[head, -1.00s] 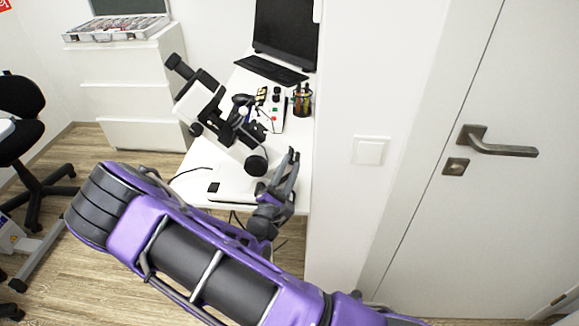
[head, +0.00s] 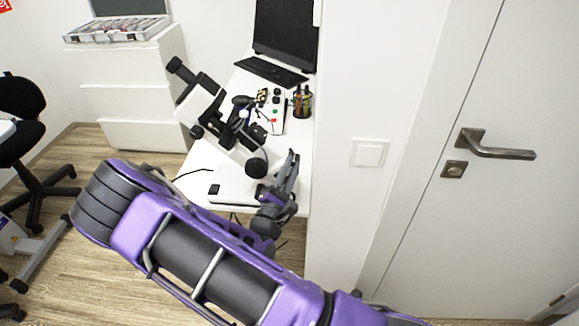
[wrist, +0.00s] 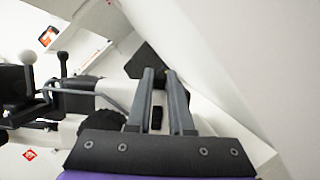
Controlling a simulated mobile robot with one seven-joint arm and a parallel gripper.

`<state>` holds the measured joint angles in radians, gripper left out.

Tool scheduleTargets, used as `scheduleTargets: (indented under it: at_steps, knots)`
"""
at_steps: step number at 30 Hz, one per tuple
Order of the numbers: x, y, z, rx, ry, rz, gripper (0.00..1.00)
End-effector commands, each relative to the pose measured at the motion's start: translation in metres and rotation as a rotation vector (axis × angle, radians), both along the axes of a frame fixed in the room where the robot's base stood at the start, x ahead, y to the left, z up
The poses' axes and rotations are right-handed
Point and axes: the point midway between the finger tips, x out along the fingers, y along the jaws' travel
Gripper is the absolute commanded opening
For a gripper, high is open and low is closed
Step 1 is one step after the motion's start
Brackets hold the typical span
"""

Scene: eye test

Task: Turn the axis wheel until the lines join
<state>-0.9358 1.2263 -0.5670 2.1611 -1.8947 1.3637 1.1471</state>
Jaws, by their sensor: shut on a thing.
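The lens meter (head: 232,140) is a white instrument with a black eyepiece tube, tilted on a white base on the desk. A large black round knob (head: 256,168) is on its near side; it also shows in the wrist view (wrist: 102,121), left of the fingers and outside them. My gripper (head: 292,156) is at the right of this knob. In the wrist view my gripper's two grey fingers (wrist: 162,76) are shut with a narrow gap. A small black part (wrist: 157,118), apparently the axis wheel, shows between them. Its grip is largely hidden in the head view. The lines are not visible.
The white desk (head: 194,160) also bears a monitor (head: 286,35), a keyboard (head: 271,70) and a pen cup (head: 303,102). A white wall stands close to the right of my gripper, with a door (head: 500,200) beyond. A chair (head: 20,115) is at the left.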

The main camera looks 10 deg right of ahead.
Motion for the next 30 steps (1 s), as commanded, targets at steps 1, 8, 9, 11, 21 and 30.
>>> scheduleTargets:
  at_steps: [1,8,9,11,21,30]
  knots:
    - [0.000,-0.002,0.007,0.003,0.018,0.012,0.00]
    - [0.005,-0.011,0.014,0.038,0.120,0.116,0.00]
    - [0.006,-0.012,0.014,0.045,0.141,0.138,0.00]
    - [0.009,-0.015,0.013,0.056,0.172,0.172,0.00]
    - [0.021,-0.023,0.016,0.104,0.327,0.340,0.00]
    - [0.028,-0.027,0.016,0.128,0.403,0.419,0.00]
